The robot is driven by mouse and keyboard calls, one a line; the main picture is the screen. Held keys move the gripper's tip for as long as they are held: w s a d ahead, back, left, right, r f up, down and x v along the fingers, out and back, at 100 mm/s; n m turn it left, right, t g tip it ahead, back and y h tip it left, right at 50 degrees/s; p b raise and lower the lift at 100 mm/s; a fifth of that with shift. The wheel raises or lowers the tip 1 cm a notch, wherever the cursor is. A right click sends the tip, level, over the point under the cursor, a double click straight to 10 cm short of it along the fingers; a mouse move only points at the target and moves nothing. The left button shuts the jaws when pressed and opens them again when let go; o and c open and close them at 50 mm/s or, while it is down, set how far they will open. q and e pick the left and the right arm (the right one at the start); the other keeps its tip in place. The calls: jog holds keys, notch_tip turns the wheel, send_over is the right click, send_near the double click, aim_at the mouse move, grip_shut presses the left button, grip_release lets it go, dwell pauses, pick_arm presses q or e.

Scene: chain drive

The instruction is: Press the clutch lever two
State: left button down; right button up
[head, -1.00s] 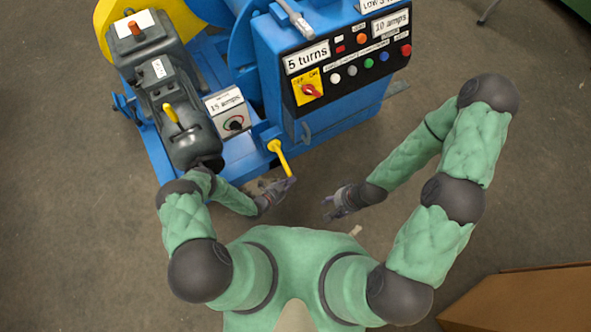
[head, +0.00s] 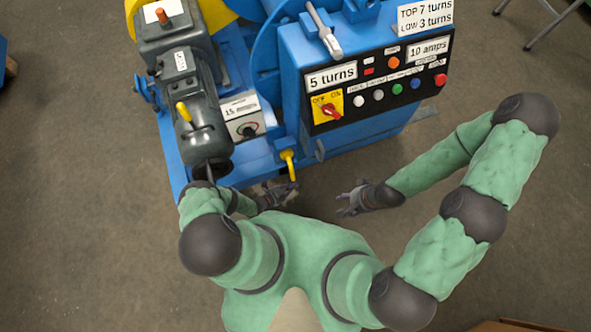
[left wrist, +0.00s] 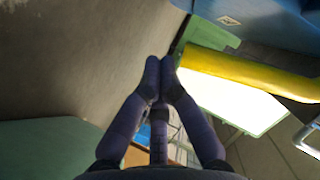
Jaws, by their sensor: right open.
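A yellow lever (head: 289,165) sticks out from the front of the blue machine, below the control panel. My left gripper (head: 286,192) is at its lower end. In the left wrist view the yellow lever (left wrist: 250,74) runs in from the right, its end close beside the fingertips. My left gripper (left wrist: 161,64) has its fingertips together, with nothing visible between them; whether they touch the lever is unclear. My right gripper (head: 343,203) is open and empty, to the right of the lever. No lever carries a readable clutch label.
The blue control box (head: 375,85) has coloured buttons, a red switch (head: 331,111) and labels. A grey handle (head: 325,32) stands on its top. A dial box (head: 243,120) sits beside the motor. Floor to the right is free; a brown box edge shows at bottom right.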

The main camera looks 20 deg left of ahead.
aim_at(290, 168)
pick_arm(q)
jog(key=shift+w+a+f, duration=0.15)
jog(key=shift+w, duration=0.05)
dwell(0.6)
notch_tip(290, 168, up, 10)
dwell(1.0)
dwell(0.6)
